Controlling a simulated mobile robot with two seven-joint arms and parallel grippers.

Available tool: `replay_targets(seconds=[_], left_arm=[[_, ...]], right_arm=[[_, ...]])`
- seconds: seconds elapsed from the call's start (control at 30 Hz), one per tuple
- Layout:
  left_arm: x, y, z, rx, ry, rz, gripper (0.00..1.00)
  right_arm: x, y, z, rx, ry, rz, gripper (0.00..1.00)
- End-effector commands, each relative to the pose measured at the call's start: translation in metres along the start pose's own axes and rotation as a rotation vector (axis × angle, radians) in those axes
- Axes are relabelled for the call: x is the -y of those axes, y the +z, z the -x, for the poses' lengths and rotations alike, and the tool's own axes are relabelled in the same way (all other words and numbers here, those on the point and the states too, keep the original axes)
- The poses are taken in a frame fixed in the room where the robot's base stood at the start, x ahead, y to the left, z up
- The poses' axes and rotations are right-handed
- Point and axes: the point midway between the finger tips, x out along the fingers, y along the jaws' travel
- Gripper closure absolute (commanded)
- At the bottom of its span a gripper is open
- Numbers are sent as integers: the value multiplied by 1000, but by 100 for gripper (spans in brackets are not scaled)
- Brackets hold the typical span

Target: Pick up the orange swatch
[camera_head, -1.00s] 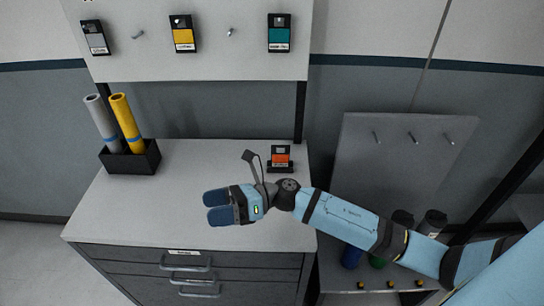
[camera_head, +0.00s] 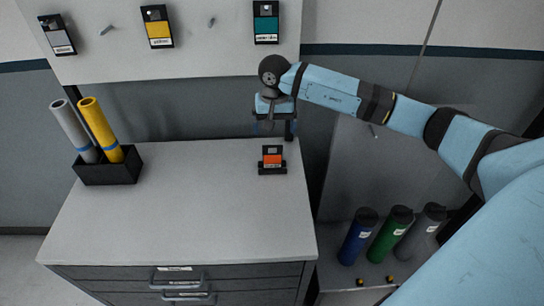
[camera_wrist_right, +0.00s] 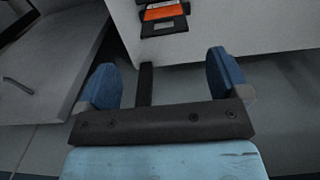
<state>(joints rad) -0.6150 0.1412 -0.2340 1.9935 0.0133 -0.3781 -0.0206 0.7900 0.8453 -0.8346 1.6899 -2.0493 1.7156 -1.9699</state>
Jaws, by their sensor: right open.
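The orange swatch (camera_head: 272,158) is a small black-framed card with an orange patch. It stands in a small black holder (camera_head: 272,169) at the right rear of the grey cabinet top. In the right wrist view the orange swatch (camera_wrist_right: 163,13) shows at the top edge, partly cut off, beyond the fingertips. My right gripper (camera_head: 274,126) is above and behind the swatch, apart from it, with its fingers partly hard to see. In the wrist view the blue fingers of the right gripper (camera_wrist_right: 168,80) are spread apart with nothing between them. My left gripper is not in view.
A black box (camera_head: 108,168) with grey and yellow rolls stands at the left on the cabinet (camera_head: 180,215). Swatches hang on the pegboard (camera_head: 210,55) above. The middle of the cabinet top is clear.

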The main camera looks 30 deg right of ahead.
Motion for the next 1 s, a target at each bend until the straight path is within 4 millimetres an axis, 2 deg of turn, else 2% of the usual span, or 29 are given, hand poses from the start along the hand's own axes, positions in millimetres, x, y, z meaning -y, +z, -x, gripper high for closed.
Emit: replay_targets(seconds=[0.1, 0.37, 0.6, 0.73, 0.93, 0.97, 1.0], left_arm=[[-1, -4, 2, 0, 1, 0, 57], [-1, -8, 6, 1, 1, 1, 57], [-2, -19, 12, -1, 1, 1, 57], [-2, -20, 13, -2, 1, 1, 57], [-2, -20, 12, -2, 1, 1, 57], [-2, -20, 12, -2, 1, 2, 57], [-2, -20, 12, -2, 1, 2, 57]], right_arm=[[1, 1, -18, 3, -1, 0, 6], [2, 2, -38, 3, -3, -1, 6], [6, 5, -73, 5, -3, -1, 6], [5, 4, -81, 1, -3, -1, 6], [5, 4, -82, 1, -3, 0, 6], [5, 4, -82, 1, -3, 0, 11], [5, 4, -82, 1, -3, 0, 20]])
